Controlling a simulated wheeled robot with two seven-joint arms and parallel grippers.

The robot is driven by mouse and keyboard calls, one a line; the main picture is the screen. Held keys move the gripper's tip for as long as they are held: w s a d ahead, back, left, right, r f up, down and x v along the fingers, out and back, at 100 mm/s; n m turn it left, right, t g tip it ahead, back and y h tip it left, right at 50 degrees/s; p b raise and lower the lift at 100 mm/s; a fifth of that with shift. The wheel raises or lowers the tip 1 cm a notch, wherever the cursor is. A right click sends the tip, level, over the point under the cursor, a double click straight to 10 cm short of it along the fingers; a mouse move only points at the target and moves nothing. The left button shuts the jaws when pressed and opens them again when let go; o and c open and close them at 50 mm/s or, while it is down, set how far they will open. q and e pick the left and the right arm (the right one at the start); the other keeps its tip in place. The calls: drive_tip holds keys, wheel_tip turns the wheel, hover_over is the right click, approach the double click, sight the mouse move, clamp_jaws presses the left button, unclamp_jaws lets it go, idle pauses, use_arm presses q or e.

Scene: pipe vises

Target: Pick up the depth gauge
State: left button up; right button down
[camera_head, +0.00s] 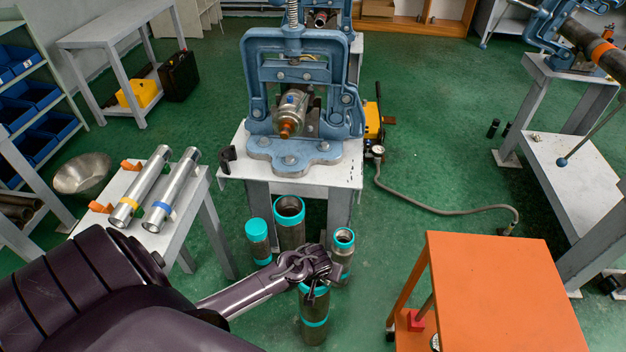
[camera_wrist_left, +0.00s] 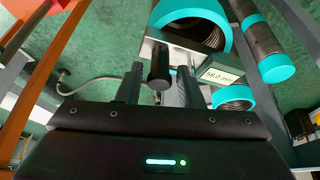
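The depth gauge shows in the left wrist view as a silver bar with a small display (camera_wrist_left: 222,74) that reads about 58.2 mm and a black cylindrical knob (camera_wrist_left: 160,65). It lies in front of the teal-collared pipe openings; whether it rests on one I cannot tell. My left gripper (camera_wrist_left: 161,85) has its two fingers apart, with the knob appearing between them and a gap beside it. In the head view the left gripper (camera_head: 320,268) is over the upright pipe pieces and mostly hides the gauge. My right gripper is not in view.
Upright pipe pieces with teal collars stand close by: a wide one (camera_head: 290,225), a capped one (camera_head: 258,240), one at right (camera_head: 342,250) and one under my gripper (camera_head: 314,322). A vise bench (camera_head: 345,170) is behind, an orange table (camera_head: 500,290) at right, a grey bench (camera_head: 190,200) at left.

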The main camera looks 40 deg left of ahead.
use_arm(q)
clamp_jaws()
drive_tip(key=shift+r, duration=0.15)
